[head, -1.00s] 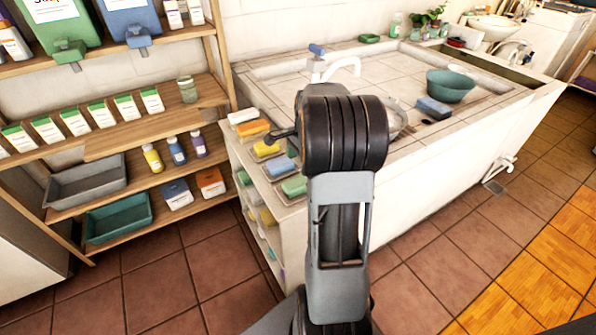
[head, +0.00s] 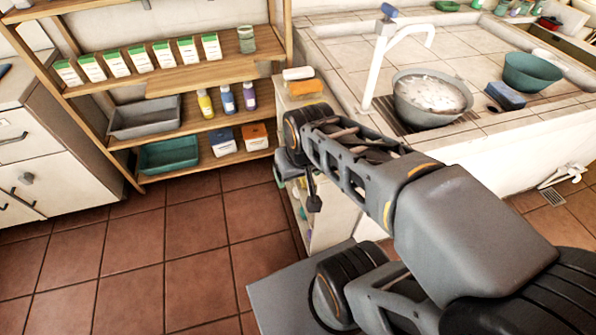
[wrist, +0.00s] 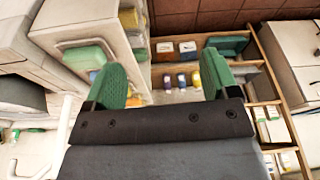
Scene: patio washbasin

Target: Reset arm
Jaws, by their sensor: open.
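My gripper (wrist: 163,84) shows in the wrist view as two green fingers standing wide apart, with nothing held between them. In the head view my arm is bent, running from the lower right up to the left, with its end by the side shelf of the washbasin. The gripper fingers are mostly hidden there behind the arm links. In the wrist view a green sponge or soap (wrist: 86,57) lies on the ledge beyond the left finger; I cannot tell which it is.
A wooden shelf (head: 180,76) with boxes, bottles, a grey bin (head: 146,120) and a teal bin (head: 170,154) stands left. The washbasin counter (head: 352,50) holds a metal bowl (head: 425,112), a teal bowl (head: 530,74) and a blue sponge (head: 506,95). Tiled floor (head: 190,235) is clear.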

